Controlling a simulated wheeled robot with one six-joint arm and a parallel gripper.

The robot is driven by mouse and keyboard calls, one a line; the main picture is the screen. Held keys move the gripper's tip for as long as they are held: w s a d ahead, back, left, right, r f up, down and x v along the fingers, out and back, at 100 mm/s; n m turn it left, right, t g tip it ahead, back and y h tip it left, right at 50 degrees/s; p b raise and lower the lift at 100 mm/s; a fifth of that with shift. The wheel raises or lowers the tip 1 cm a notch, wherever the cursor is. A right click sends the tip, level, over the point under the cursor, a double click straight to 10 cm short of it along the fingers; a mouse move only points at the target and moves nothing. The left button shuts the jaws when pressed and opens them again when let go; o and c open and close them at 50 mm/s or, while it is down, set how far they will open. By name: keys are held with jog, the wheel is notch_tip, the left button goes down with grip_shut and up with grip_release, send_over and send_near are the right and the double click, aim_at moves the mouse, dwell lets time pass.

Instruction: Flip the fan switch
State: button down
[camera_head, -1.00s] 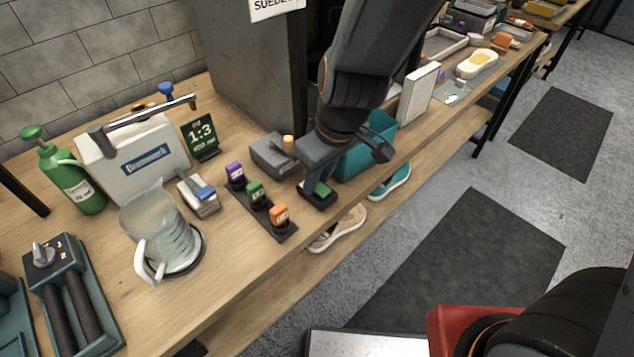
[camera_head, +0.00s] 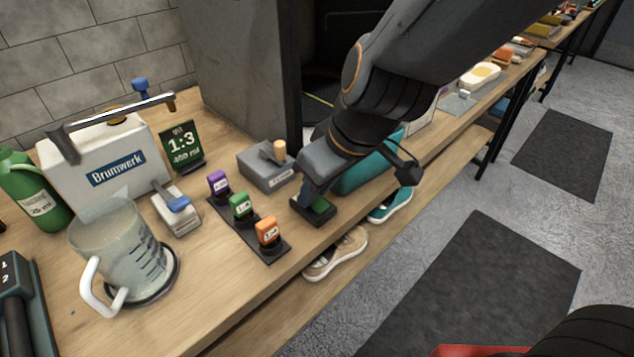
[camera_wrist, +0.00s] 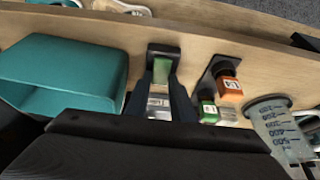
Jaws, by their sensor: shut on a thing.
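A grey box (camera_head: 265,170) with a wooden-tipped lever (camera_head: 276,151) and a small front label too small to read stands on the bench, left of my gripper. It looks like the fan switch. A smaller pale box (camera_head: 178,216) with a blue-tipped lever (camera_head: 179,204) stands further left. My gripper (camera_head: 311,199) reaches down by the front edge, shut on a dark block with a green top (camera_head: 320,208). In the wrist view the green part (camera_wrist: 163,66) shows between the fingertips of my gripper (camera_wrist: 163,82). The lever does not show clearly there.
Purple, green and orange small bottles (camera_head: 268,232) stand on a dark strip (camera_head: 271,253). A clear jug (camera_head: 120,255) stands left. A teal bin (camera_head: 362,178) is close behind my gripper. Sneakers (camera_head: 338,253) sit on the shelf below.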

jog(key=c, duration=1.5)
grip_release()
jog(key=v, duration=0.7)
jog(key=shift+d+r, duration=0.15)
jog(key=shift+r, duration=0.2)
jog(key=shift+s, duration=0.15)
